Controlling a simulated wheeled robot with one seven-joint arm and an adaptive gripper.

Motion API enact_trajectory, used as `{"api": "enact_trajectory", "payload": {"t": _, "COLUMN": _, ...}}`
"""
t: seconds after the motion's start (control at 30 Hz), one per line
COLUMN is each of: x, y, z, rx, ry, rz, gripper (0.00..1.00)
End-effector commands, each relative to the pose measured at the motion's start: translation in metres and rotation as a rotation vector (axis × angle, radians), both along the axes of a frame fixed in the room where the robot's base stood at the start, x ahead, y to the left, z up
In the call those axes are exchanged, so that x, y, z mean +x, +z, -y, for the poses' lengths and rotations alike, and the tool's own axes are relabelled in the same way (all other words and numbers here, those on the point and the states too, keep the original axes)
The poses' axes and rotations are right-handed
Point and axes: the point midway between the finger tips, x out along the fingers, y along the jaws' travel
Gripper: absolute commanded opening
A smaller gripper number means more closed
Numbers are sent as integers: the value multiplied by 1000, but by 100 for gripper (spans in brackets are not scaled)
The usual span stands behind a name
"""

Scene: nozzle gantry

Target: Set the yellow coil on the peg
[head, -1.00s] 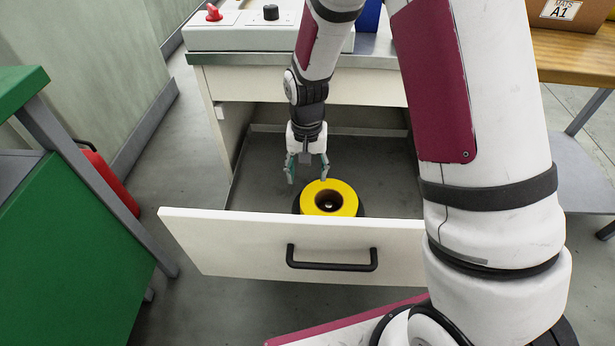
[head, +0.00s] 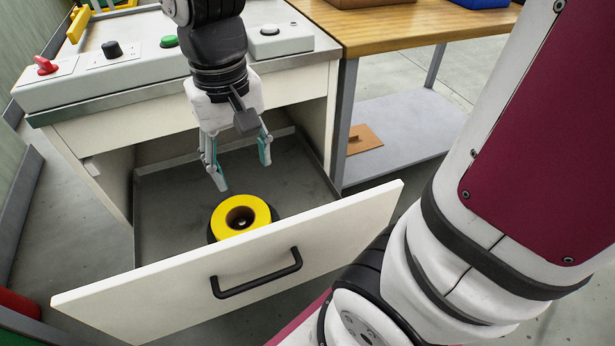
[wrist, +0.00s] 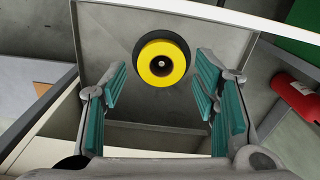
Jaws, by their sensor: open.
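The yellow coil (head: 240,214) is a thick ring lying flat on a wider black round base (head: 211,238) inside the open drawer. A small pale tip, seemingly the peg (wrist: 161,66), shows in the middle of the coil's dark hole, so the coil appears to be around it. My gripper (head: 240,172) is open and empty above and behind the coil, its teal-padded fingers apart and not touching it. In the wrist view the coil (wrist: 161,78) shows beyond the fingertips, between and above them. The coil hides most of the peg and base.
The drawer front (head: 180,270) with a black handle (head: 257,274) stands between my body and the coil. The grey drawer floor (head: 165,205) is otherwise clear. A control panel (head: 120,50) is above the drawer, and a wooden table (head: 400,28) is at the right.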

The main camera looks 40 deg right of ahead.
Motion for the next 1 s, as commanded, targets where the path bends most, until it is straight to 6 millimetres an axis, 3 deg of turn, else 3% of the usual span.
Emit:
{"api": "enact_trajectory", "payload": {"t": 0.2, "x": -81, "y": 37, "z": 10, "rx": 2, "ry": 54, "rz": 12, "gripper": 55}}
{"api": "enact_trajectory", "payload": {"t": 0.4, "x": -146, "y": 46, "z": 14, "rx": 2, "ry": 100, "rz": 11, "gripper": 55}}
{"api": "enact_trajectory", "payload": {"t": 0.5, "x": -167, "y": 46, "z": 15, "rx": 3, "ry": 115, "rz": 10, "gripper": 55}}
{"api": "enact_trajectory", "payload": {"t": 0.7, "x": -184, "y": 45, "z": 16, "rx": 3, "ry": 128, "rz": 6, "gripper": 55}}
{"api": "enact_trajectory", "payload": {"t": 1.0, "x": -184, "y": 45, "z": 16, "rx": 3, "ry": 128, "rz": 6, "gripper": 55}}
